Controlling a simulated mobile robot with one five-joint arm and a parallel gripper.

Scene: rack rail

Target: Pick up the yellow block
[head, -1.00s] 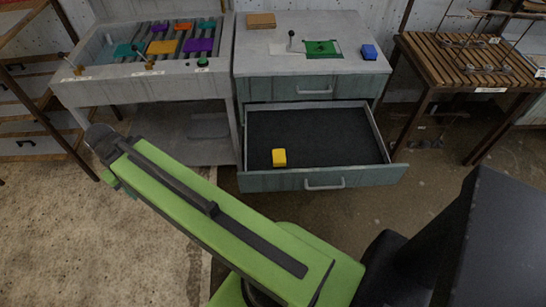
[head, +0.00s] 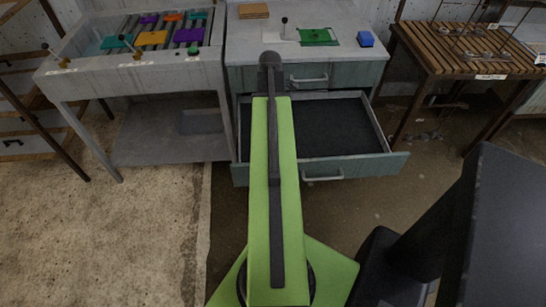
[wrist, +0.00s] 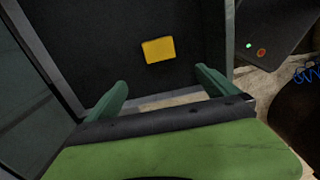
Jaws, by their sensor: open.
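The yellow block (wrist: 158,50) lies on the dark floor of the open drawer in the wrist view. In the head view my arm hides it. The open drawer (head: 392,163) sticks out of the grey cabinet. My gripper (wrist: 162,88) is open and empty, its two green fingers spread apart. In the wrist view the block appears beyond the fingertips, roughly between their lines and apart from them. In the head view the gripper itself cannot be made out behind the arm.
The drawer's walls and front surround the block. On the cabinet top (head: 235,40) are a blue block (head: 365,39), a green panel (head: 318,37) and a brown block (head: 254,11). A sorting table (head: 55,72) stands left and a slatted wooden table (head: 440,50) right.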

